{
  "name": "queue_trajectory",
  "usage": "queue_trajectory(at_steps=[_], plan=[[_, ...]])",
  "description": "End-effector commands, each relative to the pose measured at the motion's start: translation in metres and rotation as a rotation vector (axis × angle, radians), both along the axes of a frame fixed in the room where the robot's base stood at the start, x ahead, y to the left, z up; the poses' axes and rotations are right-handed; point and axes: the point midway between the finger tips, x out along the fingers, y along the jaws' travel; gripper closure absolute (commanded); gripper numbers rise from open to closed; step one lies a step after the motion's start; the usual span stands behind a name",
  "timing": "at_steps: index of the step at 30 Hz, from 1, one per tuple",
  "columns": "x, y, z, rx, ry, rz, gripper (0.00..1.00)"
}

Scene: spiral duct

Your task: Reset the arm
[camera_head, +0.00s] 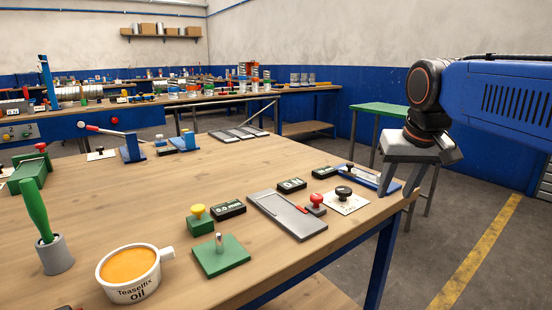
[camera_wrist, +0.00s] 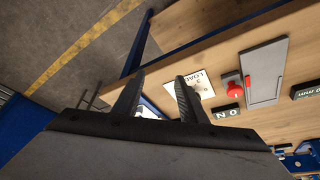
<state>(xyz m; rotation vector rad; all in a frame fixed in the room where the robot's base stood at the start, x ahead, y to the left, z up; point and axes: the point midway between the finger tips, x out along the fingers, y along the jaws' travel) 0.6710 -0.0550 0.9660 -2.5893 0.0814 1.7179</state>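My gripper (camera_head: 401,180) is at the right in the head view, above the right edge of the wooden table (camera_head: 150,195), pointing down. In the wrist view my gripper (camera_wrist: 156,97) shows its two dark fingers spread apart with nothing between them. Near it in the head view are a blue device (camera_head: 365,177) and a white card (camera_head: 346,202) with a black knob on it. The card (camera_wrist: 207,77) also shows beyond the fingers in the wrist view. Whether a fingertip touches the table is unclear.
A grey plate (camera_head: 287,214), red knob (camera_head: 316,200), green block (camera_head: 221,255) and white cup (camera_head: 129,273) of orange liquid labelled oil stand on the table. A green brush (camera_head: 36,208) stands in a grey holder at left. A green-topped table (camera_head: 385,110) stands behind. Floor at right is clear.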

Motion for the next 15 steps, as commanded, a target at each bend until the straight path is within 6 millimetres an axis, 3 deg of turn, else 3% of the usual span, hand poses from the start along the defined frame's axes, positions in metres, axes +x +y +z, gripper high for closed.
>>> queue_trajectory(at_steps=[1,9,15], plan=[[-0.019,-0.003,-0.015,0.001,-0.001,0.004,0.62],[-0.103,-0.011,-0.104,0.001,-0.007,0.036,0.62],[-0.155,-0.014,-0.167,0.000,-0.012,0.055,0.62]])
